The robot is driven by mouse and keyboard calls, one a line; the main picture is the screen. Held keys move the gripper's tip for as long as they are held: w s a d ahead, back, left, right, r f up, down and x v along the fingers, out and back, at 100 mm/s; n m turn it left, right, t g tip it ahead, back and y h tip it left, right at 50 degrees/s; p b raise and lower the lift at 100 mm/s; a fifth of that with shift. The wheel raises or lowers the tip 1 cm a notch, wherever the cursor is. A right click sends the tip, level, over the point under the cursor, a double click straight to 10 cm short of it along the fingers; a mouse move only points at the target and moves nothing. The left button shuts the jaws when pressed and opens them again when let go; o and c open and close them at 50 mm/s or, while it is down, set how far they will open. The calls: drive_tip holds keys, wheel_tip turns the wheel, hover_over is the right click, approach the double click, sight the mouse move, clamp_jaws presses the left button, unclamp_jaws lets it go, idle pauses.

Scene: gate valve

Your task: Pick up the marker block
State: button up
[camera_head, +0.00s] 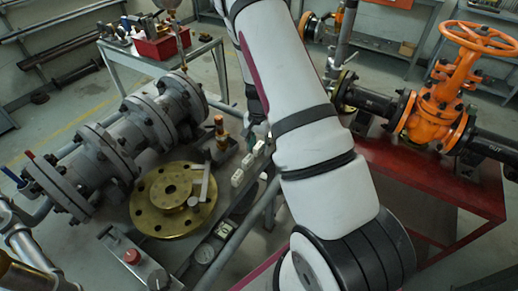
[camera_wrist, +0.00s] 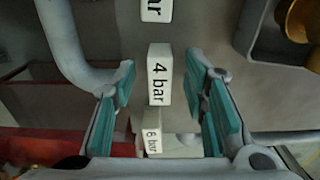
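Three white marker blocks stand in a row on a grey surface. In the wrist view, the block lettered "4 bar" (camera_wrist: 159,78) is in the middle, the "6 bar" block (camera_wrist: 152,138) is nearer the bottom, and a third (camera_wrist: 157,10) is cut off by the top edge, showing only "ar". The row also shows in the head view, beside my arm, with one block (camera_head: 238,177) at its near end. My gripper (camera_wrist: 160,76) is open, its teal-padded fingers left and right of the "4 bar" block with gaps on both sides. In the head view my arm hides the gripper.
A brass flange (camera_head: 150,208) with a caliper on it lies left of the blocks. A grey flanged pipe (camera_head: 130,135) stands behind it. A grey bent pipe (camera_wrist: 65,45) runs close to the left finger. An orange gate valve (camera_head: 437,110) is at right.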

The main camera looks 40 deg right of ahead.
sight(259, 146)
clamp_jaws()
drive_tip(key=shift+r, duration=0.15)
drive_tip(key=shift+r, duration=0.6)
wheel_tip(259, 146, up, 2)
drive_tip(key=shift+s+a+r+b, duration=0.1)
drive_tip(key=shift+s+r+b, duration=0.05)
drive_tip(key=shift+b, duration=0.15)
drive_tip(key=s+a, duration=0.2)
drive_tip(key=s, duration=0.3)
drive_tip(key=s+a+r, duration=0.1)
drive_tip(key=s, duration=0.3)
drive_tip(key=s+a, duration=0.2)
drive_tip(key=s, duration=0.3)
drive_tip(key=shift+s+a+r+b, duration=0.15)
drive_tip(key=shift+s+a+b, duration=0.15)
drive_tip(key=shift+a+b, duration=0.05)
